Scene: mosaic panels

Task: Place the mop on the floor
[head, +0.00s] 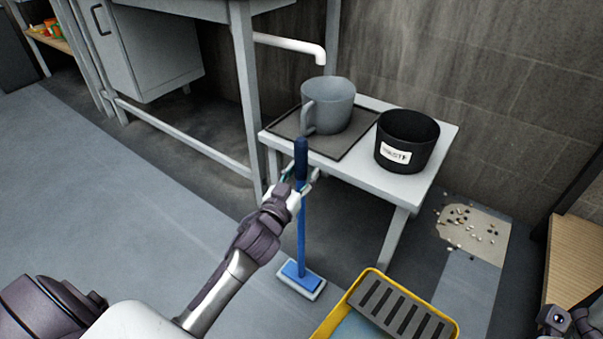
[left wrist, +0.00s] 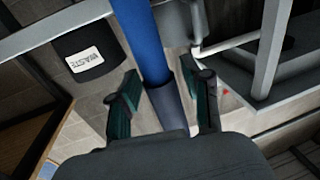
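The mop is upright in the head view, with a dark grip at the top, a blue handle (head: 301,225) and a flat blue-and-white head (head: 301,280) that appears to rest on the floor beside the table.
A low white table (head: 440,140) holds a grey jug (head: 328,103) on a dark mat and a black waste bin (head: 407,142). A yellow mop bucket (head: 455,322) stands at the front. Small pebbles (head: 470,225) litter the right floor. The left floor (head: 100,220) is clear.

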